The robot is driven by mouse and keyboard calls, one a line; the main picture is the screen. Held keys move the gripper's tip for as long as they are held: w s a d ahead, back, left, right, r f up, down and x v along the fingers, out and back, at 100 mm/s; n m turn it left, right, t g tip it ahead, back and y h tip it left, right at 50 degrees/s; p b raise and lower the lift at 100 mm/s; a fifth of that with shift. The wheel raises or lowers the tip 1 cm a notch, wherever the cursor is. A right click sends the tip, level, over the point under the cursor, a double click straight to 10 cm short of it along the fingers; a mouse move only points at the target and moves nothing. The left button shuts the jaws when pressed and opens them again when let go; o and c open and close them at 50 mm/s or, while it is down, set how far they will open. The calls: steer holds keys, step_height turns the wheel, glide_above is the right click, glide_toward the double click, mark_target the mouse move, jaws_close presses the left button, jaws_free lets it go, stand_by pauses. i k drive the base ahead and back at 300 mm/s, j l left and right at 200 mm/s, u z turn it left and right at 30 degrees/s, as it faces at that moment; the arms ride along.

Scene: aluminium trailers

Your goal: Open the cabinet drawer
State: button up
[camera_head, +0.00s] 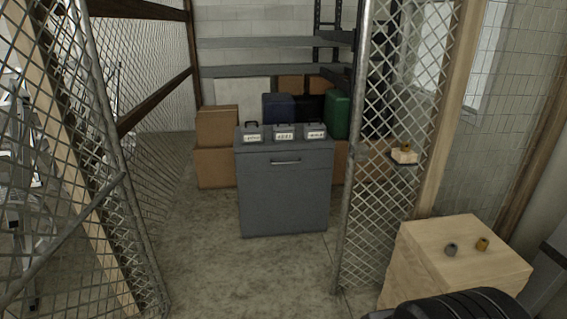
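A grey cabinet (284,205) stands on the concrete floor in the middle of the head view, inside a mesh cage. A drawer front with a horizontal bar handle (285,162) shows near its top, and it looks closed. Several small grey boxes with black handles and white labels, one in the middle (284,132), stand on the cabinet top. A dark rounded part that looks like mine shows at the bottom right edge. My gripper is not in view.
Mesh fence panels stand left (140,180) and right (385,150), with open floor (235,270) between them. A wooden block (430,275) with two small objects stands at lower right. Cardboard boxes (215,165) and a green case (338,117) are behind the cabinet.

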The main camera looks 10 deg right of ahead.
mark_target(306, 158)
steer(key=i+j, duration=0.1)
steer(key=i, duration=0.65)
steer(key=i+j, duration=0.1)
steer(key=i, duration=0.6)
steer(key=i+j, duration=0.1)
steer(key=i, duration=1.4)
steer(key=i+j, duration=0.15)
steer(key=i, duration=0.55)
steer(key=z, duration=0.05)
